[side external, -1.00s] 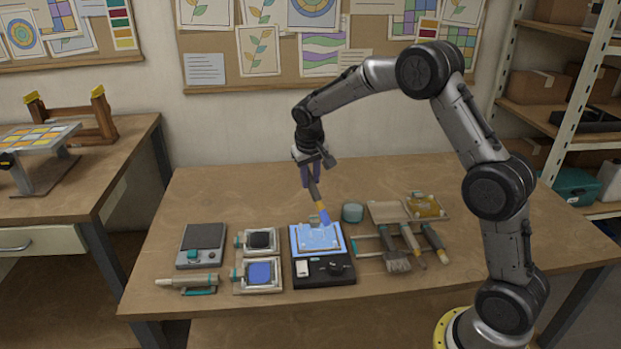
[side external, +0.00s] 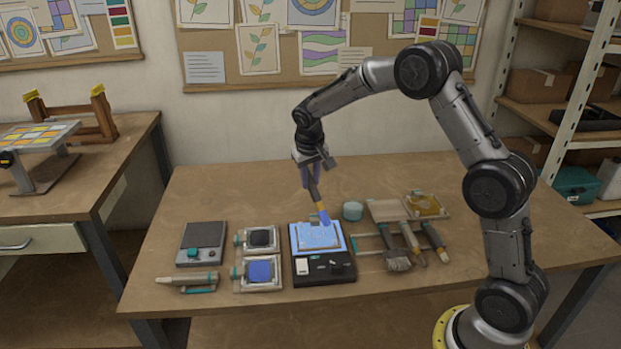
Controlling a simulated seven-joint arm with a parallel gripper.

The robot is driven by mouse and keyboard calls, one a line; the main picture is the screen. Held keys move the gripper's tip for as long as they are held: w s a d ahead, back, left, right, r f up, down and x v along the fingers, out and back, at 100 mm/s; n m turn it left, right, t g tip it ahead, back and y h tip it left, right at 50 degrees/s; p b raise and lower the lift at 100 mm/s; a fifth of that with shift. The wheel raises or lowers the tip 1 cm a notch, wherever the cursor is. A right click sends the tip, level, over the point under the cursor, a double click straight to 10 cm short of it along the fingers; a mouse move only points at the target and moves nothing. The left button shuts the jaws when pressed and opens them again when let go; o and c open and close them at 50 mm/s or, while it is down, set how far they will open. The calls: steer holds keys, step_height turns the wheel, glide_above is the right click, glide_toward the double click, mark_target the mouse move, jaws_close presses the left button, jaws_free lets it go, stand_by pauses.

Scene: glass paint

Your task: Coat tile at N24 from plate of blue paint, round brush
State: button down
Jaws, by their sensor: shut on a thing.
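My gripper (side external: 311,181) is shut on a round brush (side external: 317,203) with a blue-tipped head. The brush points down and leans slightly, its tip at the glass tile on the lit box. The tile (side external: 316,235) lies on the blue-glowing top of a black box (side external: 323,269) and looks pale blue and mottled. I cannot tell whether the tip touches the tile. A plate of blue paint (side external: 259,272) stands left of the box, in a light frame. Which tile is N24 cannot be read here.
A plate of black paint (side external: 261,239), a grey scale-like device (side external: 202,243) and a pen-like tool (side external: 187,281) are at the left. A teal jar (side external: 352,211), several brushes on a rack (side external: 398,258) and an amber plate (side external: 427,206) are at the right. The back of the table (side external: 230,190) is clear.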

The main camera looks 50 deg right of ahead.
steer(key=shift+f, duration=0.15)
steer(key=shift+w+a, duration=0.1)
steer(key=shift+a, duration=2.25)
steer(key=shift+s+d, duration=1.2)
steer(key=shift+d, duration=0.25)
steer(key=shift+w+d, duration=0.95)
steer(key=shift+w, duration=0.15)
steer(key=shift+r, duration=2.6)
